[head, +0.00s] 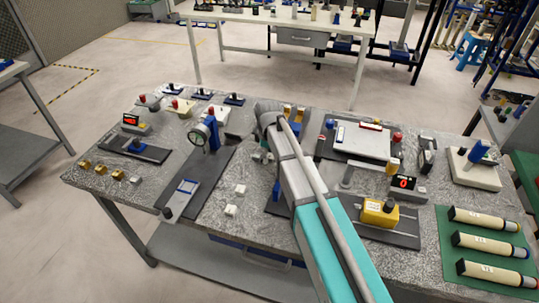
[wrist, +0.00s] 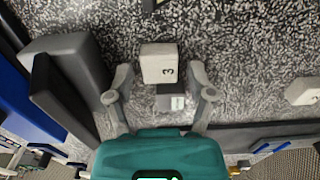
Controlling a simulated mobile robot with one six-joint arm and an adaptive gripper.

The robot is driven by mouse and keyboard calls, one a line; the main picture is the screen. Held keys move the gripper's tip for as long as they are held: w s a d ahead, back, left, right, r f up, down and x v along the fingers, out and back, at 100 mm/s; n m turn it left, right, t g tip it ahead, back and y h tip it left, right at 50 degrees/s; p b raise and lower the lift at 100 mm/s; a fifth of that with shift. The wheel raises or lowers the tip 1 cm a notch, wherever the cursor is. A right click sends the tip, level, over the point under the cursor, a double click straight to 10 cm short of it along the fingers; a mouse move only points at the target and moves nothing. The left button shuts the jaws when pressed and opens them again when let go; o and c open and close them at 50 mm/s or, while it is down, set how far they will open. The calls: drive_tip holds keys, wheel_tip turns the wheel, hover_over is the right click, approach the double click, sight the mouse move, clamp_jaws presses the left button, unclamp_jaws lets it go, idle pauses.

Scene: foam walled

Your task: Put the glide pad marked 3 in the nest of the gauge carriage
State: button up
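The glide pad marked 3 (wrist: 160,64) is a small white block with a black 3 on its face. In the wrist view it sits between and slightly beyond the fingertips of my gripper (wrist: 160,76), with a gap on each side. The fingers are spread and hold nothing. A small dark block with a pale face (wrist: 170,97) shows right below the pad; whether they touch I cannot tell. In the head view my arm hides pad 3, and my gripper (head: 264,152) is partly hidden. I cannot clearly pick out the gauge carriage or its nest.
Two white pads (head: 240,188) lie on the speckled bench (head: 215,225), left of my arm. A dial gauge (head: 201,135) on a blue stand is beyond them. A yellow block (head: 380,212) and a red display (head: 403,184) are right. Dark bodies (wrist: 66,70) flank my left finger.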

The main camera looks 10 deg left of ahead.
drive_tip(key=shift+r, duration=0.2)
idle(0.3)
wheel_tip(320, 180, up, 12)
drive_tip(key=p, duration=1.2)
idle(0.6)
drive_tip(key=shift+o, duration=0.5)
drive_tip(key=shift+d+r+p, duration=0.65)
drive_tip(key=shift+r+p, duration=0.05)
drive_tip(key=shift+p, duration=0.15)
drive_tip(key=shift+f, duration=0.1)
wheel_tip(320, 180, down, 8)
drive_tip(key=b, duration=0.8)
drive_tip(key=shift+f+b, duration=0.25)
drive_tip(key=shift+b, duration=0.1)
